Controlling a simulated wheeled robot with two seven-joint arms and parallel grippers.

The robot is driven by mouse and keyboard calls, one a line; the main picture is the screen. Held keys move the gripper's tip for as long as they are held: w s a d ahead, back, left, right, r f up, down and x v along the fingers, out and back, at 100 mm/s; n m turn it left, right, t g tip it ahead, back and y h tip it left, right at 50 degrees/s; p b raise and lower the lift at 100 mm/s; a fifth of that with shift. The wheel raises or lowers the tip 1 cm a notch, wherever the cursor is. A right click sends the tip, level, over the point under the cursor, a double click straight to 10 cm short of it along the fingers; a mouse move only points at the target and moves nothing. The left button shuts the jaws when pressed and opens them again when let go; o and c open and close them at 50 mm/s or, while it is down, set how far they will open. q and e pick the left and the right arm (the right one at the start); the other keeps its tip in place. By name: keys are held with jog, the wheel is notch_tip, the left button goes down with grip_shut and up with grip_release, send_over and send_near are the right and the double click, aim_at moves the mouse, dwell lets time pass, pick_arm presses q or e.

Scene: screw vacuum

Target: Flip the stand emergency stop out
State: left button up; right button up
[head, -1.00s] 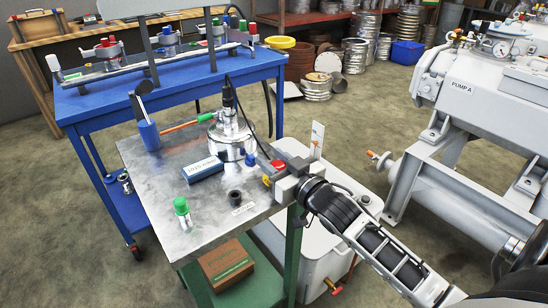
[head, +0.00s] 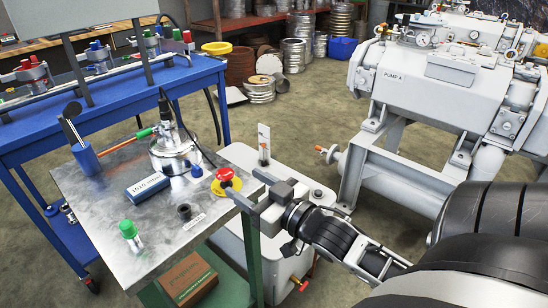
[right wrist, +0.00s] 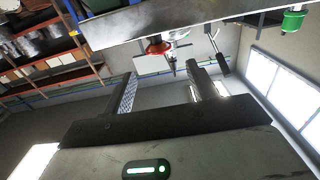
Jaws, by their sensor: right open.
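The stand emergency stop (head: 226,177), a red mushroom button with yellow beneath it, sits at the right edge of the metal-topped stand (head: 115,205). My right gripper (head: 247,184) is open and empty just right of the button, its two fingers pointing toward it. A small gap seems to lie between the fingertips and the button. In the right wrist view the red button (right wrist: 158,47) shows beyond the open fingers (right wrist: 161,76), under the stand's edge as pictured. My left gripper is not in view.
On the stand are a silver vessel (head: 173,150), a blue labelled block (head: 148,187), a green-capped bottle (head: 130,235) and a black cup (head: 184,212). A white tank (head: 280,240) is beside the stand. Pump A (head: 425,85) stands to the right.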

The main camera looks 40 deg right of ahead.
jog(key=s, duration=0.6)
jog(key=shift+s+d, duration=0.25)
